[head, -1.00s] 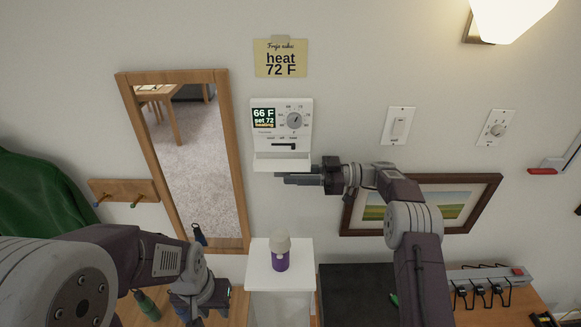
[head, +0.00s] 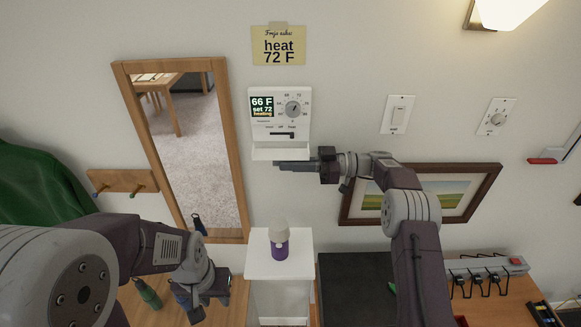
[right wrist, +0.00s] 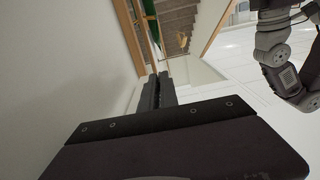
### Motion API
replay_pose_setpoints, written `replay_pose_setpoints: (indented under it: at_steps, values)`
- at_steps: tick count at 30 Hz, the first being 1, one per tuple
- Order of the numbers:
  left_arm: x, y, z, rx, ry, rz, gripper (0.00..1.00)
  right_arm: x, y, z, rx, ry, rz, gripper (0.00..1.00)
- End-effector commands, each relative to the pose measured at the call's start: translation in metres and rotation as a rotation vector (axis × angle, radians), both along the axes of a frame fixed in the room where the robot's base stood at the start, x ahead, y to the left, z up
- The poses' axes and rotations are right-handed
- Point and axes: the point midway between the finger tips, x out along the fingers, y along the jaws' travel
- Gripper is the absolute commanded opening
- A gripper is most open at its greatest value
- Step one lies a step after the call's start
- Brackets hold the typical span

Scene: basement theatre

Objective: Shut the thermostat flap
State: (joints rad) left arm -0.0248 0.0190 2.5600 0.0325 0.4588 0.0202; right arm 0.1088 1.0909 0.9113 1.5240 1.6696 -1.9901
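The white thermostat (head: 264,132) is on the wall in the head view. Its screen reads 66 F, set 72, heating, and a dial sits beside the screen. Its flap (head: 282,154) is open, sticking out as a pale strip along the bottom edge. My right gripper (head: 276,164) lies sideways just under the flap, fingers pointing left; whether it touches the flap I cannot tell. Its fingers also show in the right wrist view (right wrist: 159,90), close together with nothing between them. My left gripper (head: 195,312) hangs low at left, its fingers unclear.
A note (head: 278,45) reading "heat 72 F" is above the thermostat. A mirror (head: 236,190) hangs to the left, a framed picture (head: 490,185) to the right. Below stands a white pedestal (head: 262,262) with a purple-based lamp (head: 279,248). Switches (head: 397,115) are on the right wall.

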Motion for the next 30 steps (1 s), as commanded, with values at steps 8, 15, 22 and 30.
replay_pose_setpoints:
  at_steps: [8,15,22,30]
  values:
    - [0.000,0.000,-0.039,0.000,0.000,0.000,0.33,-0.006,0.000,0.006,0.003,0.179,-0.001,0.00]
    - [0.000,0.000,-0.048,0.000,0.000,0.000,0.33,-0.010,0.000,0.025,0.003,0.408,0.000,0.00]
    - [0.000,0.000,-0.041,0.000,0.000,0.000,0.33,-0.011,0.000,0.042,0.003,0.627,0.000,0.00]
    - [0.000,0.000,-0.019,0.000,0.000,0.000,0.33,-0.008,0.000,0.061,0.003,0.886,0.000,0.00]
